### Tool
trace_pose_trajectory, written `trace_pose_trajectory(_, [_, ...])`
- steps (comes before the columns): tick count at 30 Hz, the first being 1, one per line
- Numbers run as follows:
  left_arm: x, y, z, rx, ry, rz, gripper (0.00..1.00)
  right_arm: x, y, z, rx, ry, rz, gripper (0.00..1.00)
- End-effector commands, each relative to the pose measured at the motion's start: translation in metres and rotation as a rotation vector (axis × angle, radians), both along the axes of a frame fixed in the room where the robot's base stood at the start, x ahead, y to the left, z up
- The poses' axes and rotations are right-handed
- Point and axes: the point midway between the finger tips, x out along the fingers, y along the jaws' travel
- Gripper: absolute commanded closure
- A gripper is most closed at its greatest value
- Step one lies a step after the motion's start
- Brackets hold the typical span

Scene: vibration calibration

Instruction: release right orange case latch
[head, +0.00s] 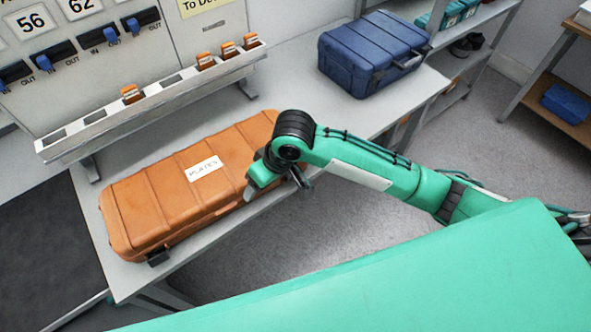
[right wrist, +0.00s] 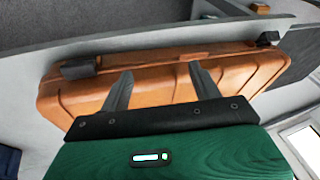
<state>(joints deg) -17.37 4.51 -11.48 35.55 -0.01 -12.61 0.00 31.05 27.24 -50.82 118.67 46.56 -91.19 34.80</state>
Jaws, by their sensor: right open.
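The closed orange case (head: 150,205) labelled "PLATES" lies on the grey workbench; it also shows in the right wrist view (right wrist: 150,85). Its right latch (right wrist: 78,70) is a dark block near the case's left end in the right wrist view; in the head view my right arm hides it. The left latch (head: 158,257) is dark, and also shows in the right wrist view (right wrist: 268,38). My right gripper (head: 278,191) is at the case's right front end. Its two fingers (right wrist: 160,68) are apart with nothing held, over the case front, beside the right latch. My left gripper is out of view.
A blue case (head: 370,55) stands at the back right of the workbench (head: 300,75). A grey rack (head: 150,103) holding small orange pieces runs behind the orange case. A shelf with boxes and a wooden stand are further right. Open floor lies before the bench.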

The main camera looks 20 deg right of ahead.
Motion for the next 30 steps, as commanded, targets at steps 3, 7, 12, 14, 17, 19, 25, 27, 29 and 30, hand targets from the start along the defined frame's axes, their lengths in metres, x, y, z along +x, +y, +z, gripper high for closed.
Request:
trace_pose_trajectory(3, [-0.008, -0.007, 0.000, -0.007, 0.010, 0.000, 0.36, 0.011, -0.011, 0.013, -0.060, 0.024, -0.006, 0.36])
trace_pose_trajectory(7, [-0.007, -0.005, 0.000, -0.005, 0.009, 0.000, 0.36, 0.021, -0.027, 0.026, -0.132, 0.063, -0.033, 0.36])
trace_pose_trajectory(12, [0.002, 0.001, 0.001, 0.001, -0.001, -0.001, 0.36, 0.035, -0.056, 0.046, -0.231, 0.113, -0.102, 0.36])
trace_pose_trajectory(14, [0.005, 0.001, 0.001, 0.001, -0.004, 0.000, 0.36, 0.039, -0.066, 0.052, -0.261, 0.130, -0.130, 0.36])
trace_pose_trajectory(17, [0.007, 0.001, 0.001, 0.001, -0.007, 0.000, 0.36, 0.043, -0.080, 0.061, -0.300, 0.151, -0.170, 0.36])
trace_pose_trajectory(19, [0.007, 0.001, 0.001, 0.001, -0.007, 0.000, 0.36, 0.046, -0.087, 0.066, -0.317, 0.161, -0.193, 0.36])
trace_pose_trajectory(25, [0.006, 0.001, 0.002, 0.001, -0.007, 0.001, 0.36, 0.047, -0.094, 0.066, -0.336, 0.176, -0.217, 0.36])
trace_pose_trajectory(27, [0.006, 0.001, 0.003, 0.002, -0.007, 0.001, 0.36, 0.047, -0.094, 0.060, -0.337, 0.178, -0.217, 0.36])
trace_pose_trajectory(29, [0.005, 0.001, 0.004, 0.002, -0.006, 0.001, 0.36, 0.047, -0.094, 0.051, -0.335, 0.178, -0.216, 0.36])
trace_pose_trajectory(30, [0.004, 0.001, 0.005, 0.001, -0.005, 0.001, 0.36, 0.046, -0.094, 0.044, -0.336, 0.179, -0.216, 0.36])
